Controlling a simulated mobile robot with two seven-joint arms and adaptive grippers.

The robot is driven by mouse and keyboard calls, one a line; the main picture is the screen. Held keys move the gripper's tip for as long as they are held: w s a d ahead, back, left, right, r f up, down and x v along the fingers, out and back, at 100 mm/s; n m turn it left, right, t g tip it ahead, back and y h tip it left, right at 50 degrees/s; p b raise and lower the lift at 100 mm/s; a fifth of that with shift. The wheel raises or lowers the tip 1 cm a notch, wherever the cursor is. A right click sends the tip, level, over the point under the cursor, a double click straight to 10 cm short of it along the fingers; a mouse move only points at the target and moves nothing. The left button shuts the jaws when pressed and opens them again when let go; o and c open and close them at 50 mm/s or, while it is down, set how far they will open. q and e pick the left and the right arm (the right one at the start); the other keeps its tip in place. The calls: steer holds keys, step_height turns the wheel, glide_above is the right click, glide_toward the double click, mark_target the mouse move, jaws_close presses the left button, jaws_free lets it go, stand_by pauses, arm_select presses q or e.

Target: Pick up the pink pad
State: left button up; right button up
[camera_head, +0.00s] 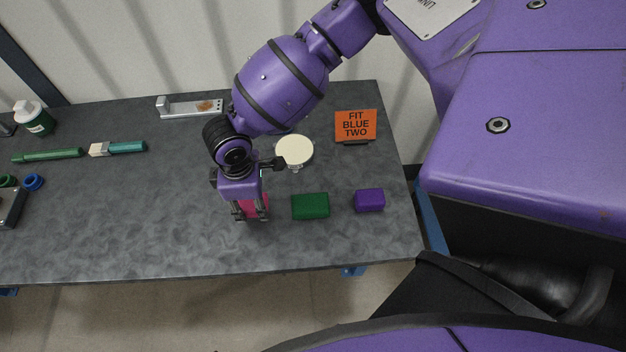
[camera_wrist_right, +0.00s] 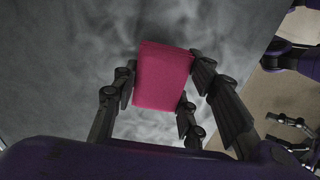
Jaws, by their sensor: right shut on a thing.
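The pink pad (camera_wrist_right: 162,76) is a small block seen between the fingers of my right gripper (camera_wrist_right: 160,92) in the right wrist view. In the head view the pink pad (camera_head: 250,208) shows low between the fingers, partly hidden by them. My right gripper (camera_head: 252,214) points down over the front part of the table and is shut on the pad. I cannot tell whether the pad touches the table or is a little above it. My left gripper is not visible in the head view.
A green pad (camera_head: 310,206) and a purple pad (camera_head: 369,200) lie to the right on the grey table (camera_head: 130,235). Behind are a round cream disc (camera_head: 295,151) and an orange "FIT BLUE TWO" sign (camera_head: 356,125). Green tools (camera_head: 50,155) and blue rings (camera_head: 33,182) lie left.

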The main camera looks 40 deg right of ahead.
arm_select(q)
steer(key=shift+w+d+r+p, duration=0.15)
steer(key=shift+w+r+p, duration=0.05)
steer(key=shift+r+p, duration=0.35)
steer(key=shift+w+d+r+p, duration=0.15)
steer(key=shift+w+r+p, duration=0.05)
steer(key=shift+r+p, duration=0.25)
arm_select(e)
steer(key=s+d+r, duration=0.2)
steer(key=s+r, duration=0.8)
steer(key=s, duration=0.3)
steer(key=shift+s+d, duration=0.25)
steer(key=shift+s, duration=0.15)
